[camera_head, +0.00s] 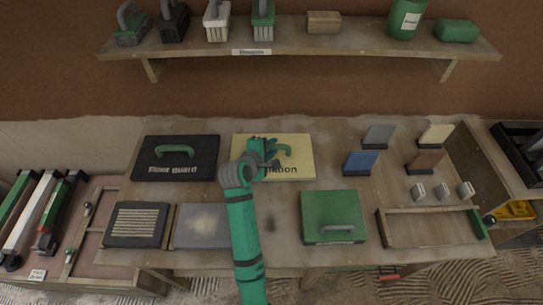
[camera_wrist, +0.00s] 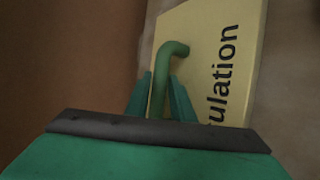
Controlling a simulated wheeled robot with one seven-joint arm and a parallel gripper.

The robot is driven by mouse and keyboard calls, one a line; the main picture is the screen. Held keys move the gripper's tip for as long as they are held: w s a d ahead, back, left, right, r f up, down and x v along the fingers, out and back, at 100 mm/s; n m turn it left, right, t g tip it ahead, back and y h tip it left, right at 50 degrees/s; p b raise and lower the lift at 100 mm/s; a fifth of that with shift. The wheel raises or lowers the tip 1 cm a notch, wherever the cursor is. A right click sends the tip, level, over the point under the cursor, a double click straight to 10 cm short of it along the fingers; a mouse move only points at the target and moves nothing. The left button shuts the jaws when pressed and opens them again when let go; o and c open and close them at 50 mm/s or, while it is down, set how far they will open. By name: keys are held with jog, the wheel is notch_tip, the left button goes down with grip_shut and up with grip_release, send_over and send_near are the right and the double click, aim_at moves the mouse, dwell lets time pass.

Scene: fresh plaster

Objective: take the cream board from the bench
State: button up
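The cream board (camera_head: 302,143) lies on the bench (camera_head: 285,190) near its back edge, just right of the black board. It has a green arched handle and dark lettering, of which "ulation" reads in the wrist view (camera_wrist: 236,45). My gripper (camera_head: 264,155) is over its left half and hides part of the board and handle. In the wrist view, my gripper's two green fingers (camera_wrist: 160,88) stand on either side of the green handle (camera_wrist: 168,52). The handle fills the narrow gap between them, so the gripper looks shut on it.
A black "Floor guard" board (camera_head: 157,172) lies close on the left. A green case (camera_head: 325,208) is at the front right. Small upright blocks, including a blue one (camera_head: 361,162), stand to the right. A shelf (camera_head: 300,42) with tools runs above the bench.

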jog(key=shift+a, duration=0.1)
grip_shut()
jog(key=shift+r, duration=0.1)
